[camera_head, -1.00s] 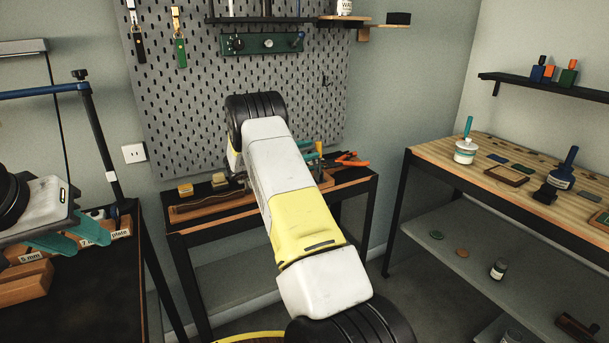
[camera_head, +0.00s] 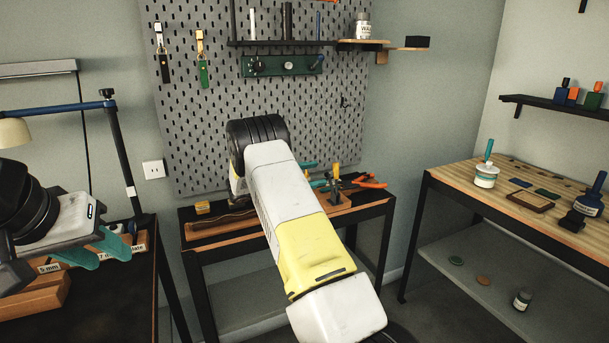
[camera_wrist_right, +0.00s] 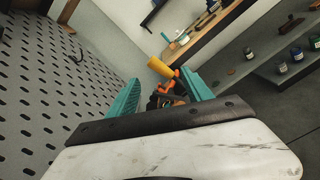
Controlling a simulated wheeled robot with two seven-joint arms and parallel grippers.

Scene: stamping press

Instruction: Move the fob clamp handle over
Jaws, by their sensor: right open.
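A small dark clamp (camera_head: 335,189) with an upright yellow handle (camera_head: 336,171) stands on the back bench, just right of my right arm. I take this as the fob clamp. In the right wrist view, a yellow handle (camera_wrist_right: 160,68) shows ahead between the fingertips, apart from them, with dark and orange parts below it.
Orange-handled pliers (camera_head: 370,182) lie beside the clamp. A pegboard (camera_head: 190,120) rises behind the bench, with key fobs and a green knob panel (camera_head: 283,65). A wooden-topped table (camera_head: 460,185) stands at the right. Labelled wooden blocks (camera_head: 42,293) lie near my left gripper.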

